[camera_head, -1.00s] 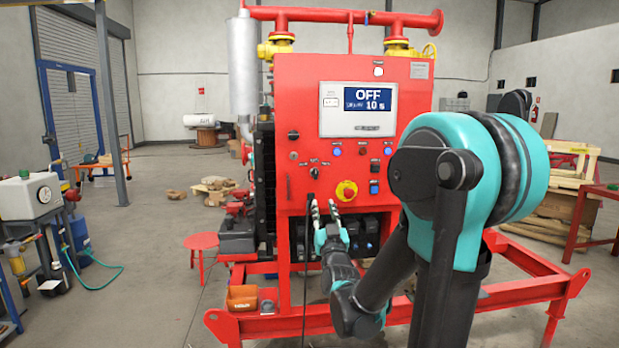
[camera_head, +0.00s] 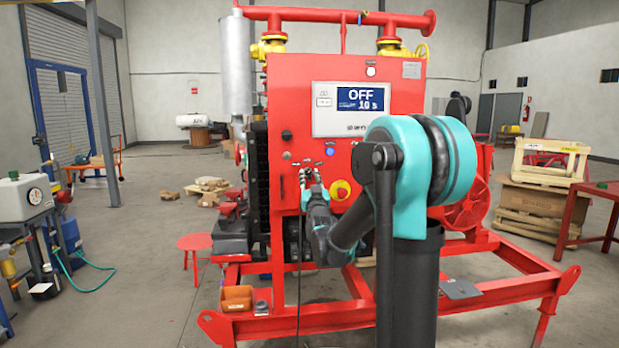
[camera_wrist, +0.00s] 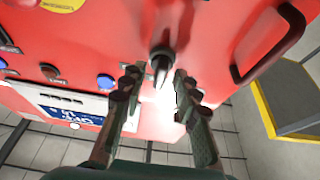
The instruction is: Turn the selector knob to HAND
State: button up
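The selector knob (camera_wrist: 160,60) is black with a narrow pointed handle and sits on the red panel, seen upside down in the wrist view. My gripper (camera_wrist: 154,83) is open, with one finger on each side of the knob's handle; I see gaps between the fingers and the handle. In the head view my gripper (camera_head: 307,178) is up at the panel's lower left and mostly hides the knob and its labels. The panel display (camera_head: 360,98) reads OFF and 10 s.
A yellow-and-red emergency button (camera_head: 340,190) is just right of my gripper. A blue button (camera_head: 330,152) and others are nearby on the panel. A dark handle (camera_wrist: 270,45) stands out beside the knob. A black cable (camera_head: 299,262) hangs below the panel.

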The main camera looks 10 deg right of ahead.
jog(key=shift+w+r, duration=0.1)
jog(key=shift+w, duration=0.1)
grip_shut()
jog(key=shift+n+y, duration=0.4)
jog(key=shift+n, duration=0.2)
jog(key=n+y, duration=0.1)
jog(key=n, duration=0.2)
jog(key=n+y, duration=0.2)
jog(key=n, duration=0.1)
jog(key=shift+d+n+g, duration=0.15)
jog(key=shift+n+g, duration=0.15)
jog(key=shift+g, duration=0.1)
jog(key=shift+n+g+y, duration=0.45)
jog(key=shift+n+y, duration=0.2)
jog(key=shift+n, duration=0.85)
jog(key=shift+n+g+y, duration=0.45)
jog(key=shift+n+y, duration=0.2)
jog(key=shift+n, duration=0.85)
